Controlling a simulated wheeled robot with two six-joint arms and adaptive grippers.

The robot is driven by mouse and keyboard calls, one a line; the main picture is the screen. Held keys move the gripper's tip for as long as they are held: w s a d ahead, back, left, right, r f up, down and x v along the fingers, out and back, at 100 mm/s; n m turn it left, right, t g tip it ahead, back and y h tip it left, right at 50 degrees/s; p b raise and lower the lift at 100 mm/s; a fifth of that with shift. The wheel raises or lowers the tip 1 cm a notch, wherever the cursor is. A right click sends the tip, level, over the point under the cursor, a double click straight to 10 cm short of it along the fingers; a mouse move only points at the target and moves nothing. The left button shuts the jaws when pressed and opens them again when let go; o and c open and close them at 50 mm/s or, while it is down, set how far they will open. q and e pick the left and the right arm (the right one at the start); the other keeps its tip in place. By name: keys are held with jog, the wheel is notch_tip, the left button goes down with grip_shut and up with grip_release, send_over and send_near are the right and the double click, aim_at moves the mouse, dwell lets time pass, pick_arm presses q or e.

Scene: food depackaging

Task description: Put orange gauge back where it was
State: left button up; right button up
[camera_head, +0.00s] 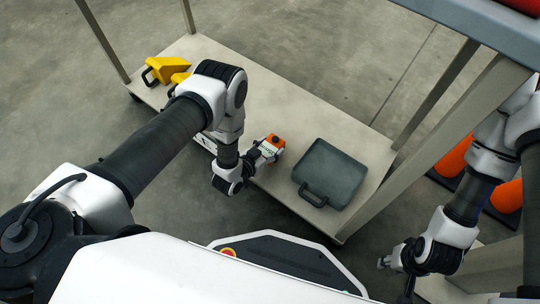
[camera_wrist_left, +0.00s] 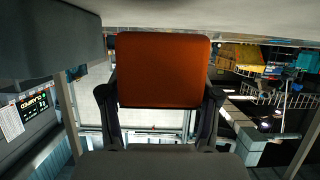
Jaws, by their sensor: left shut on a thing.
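The orange gauge (camera_head: 273,143) is a small orange and white block in the head view, at the tip of my left gripper (camera_head: 262,150). In the left wrist view the orange gauge (camera_wrist_left: 164,70) fills the middle, and the two dark fingers of my left gripper (camera_wrist_left: 160,105) close on its sides. The gauge is over or on the beige shelf (camera_head: 300,105), left of a dark case; whether it touches the shelf I cannot tell. My right gripper (camera_head: 385,262) is at the lower right of the head view, away from the gauge; its fingers are too small to read.
A dark grey case with a handle (camera_head: 330,172) lies on the shelf right of the gauge. Yellow items (camera_head: 168,70) sit at the shelf's far left end. Shelf posts (camera_head: 430,150) stand at the right. The middle of the shelf is clear.

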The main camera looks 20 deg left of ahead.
aim_at(270, 152)
pick_arm(q)
jog(key=shift+f+b, duration=0.6)
jog(key=shift+f, duration=0.95)
jog(key=shift+f, duration=0.2)
jog(key=o, duration=1.6)
jog(key=shift+c, duration=0.2)
jog(key=shift+r, duration=0.1)
